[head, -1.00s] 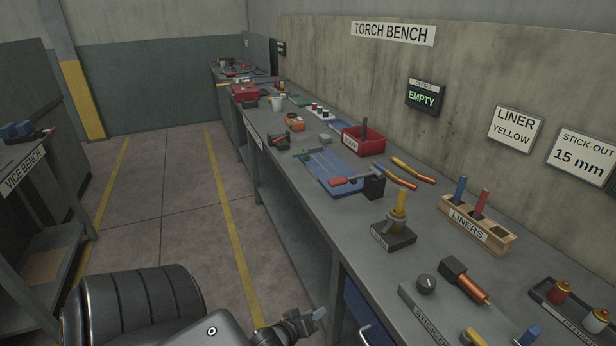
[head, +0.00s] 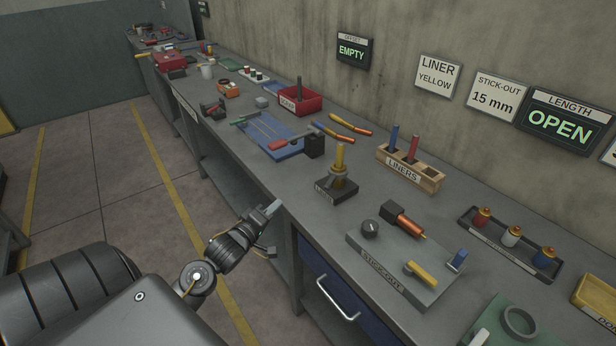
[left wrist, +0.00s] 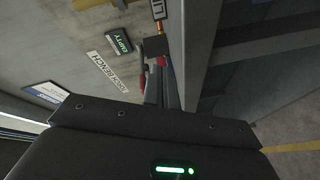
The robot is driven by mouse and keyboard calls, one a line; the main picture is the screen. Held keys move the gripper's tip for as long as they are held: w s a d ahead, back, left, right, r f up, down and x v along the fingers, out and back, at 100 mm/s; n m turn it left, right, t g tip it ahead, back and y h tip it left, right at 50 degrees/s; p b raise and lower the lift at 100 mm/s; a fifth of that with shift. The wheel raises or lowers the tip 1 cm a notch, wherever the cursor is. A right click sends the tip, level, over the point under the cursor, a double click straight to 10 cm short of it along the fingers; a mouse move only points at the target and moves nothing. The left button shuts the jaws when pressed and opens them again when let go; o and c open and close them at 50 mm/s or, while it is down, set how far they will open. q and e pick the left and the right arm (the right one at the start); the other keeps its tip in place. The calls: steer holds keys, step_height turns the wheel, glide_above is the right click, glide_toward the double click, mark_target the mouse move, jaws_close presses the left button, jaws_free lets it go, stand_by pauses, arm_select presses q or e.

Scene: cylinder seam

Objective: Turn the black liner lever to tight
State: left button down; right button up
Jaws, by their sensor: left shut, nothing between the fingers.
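A black-based stand (head: 336,190) on the bench holds an upright yellow liner (head: 340,157) in a grey collar. Its front label is too small to read fully. A black lever cannot be made out clearly on it at this size, nor can its setting. My left gripper (head: 272,208) is shut and empty at the bench's front edge, to the left of and nearer than the stand, apart from it. My right gripper is not in view.
A wooden LINERS rack (head: 411,169) with blue and red rods stands right of the stand. A grey stick-out block (head: 395,262) lies nearer. A blue tray (head: 262,136) lies further back. The wall display (head: 560,124) reads OPEN. A drawer handle (head: 338,302) juts from the bench front.

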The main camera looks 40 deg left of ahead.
mark_target(331, 182)
arm_select(q)
steer(key=d+r+n+h, duration=0.1)
steer(key=r+n, duration=0.1)
steer(key=r, duration=0.1)
steer(key=d+r+n+h, duration=0.1)
steer(key=r, duration=0.1)
steer(key=shift+s+d+t+h, duration=0.2)
steer(key=shift+d+t+h, duration=0.1)
steer(key=shift+d, duration=0.05)
steer(key=w, duration=0.3)
steer(key=w+p, duration=0.1)
steer(key=w, duration=0.2)
steer(key=w+p, duration=0.1)
steer(key=w, duration=0.2)
steer(key=shift+w+d, duration=0.25)
steer(key=shift+d, duration=0.05)
steer(key=d, duration=0.1)
steer(key=w+d+p, duration=0.1)
steer(key=d, duration=0.1)
steer(key=shift+d, duration=0.45)
steer(key=shift+f, duration=0.1)
steer(key=shift+n, duration=0.3)
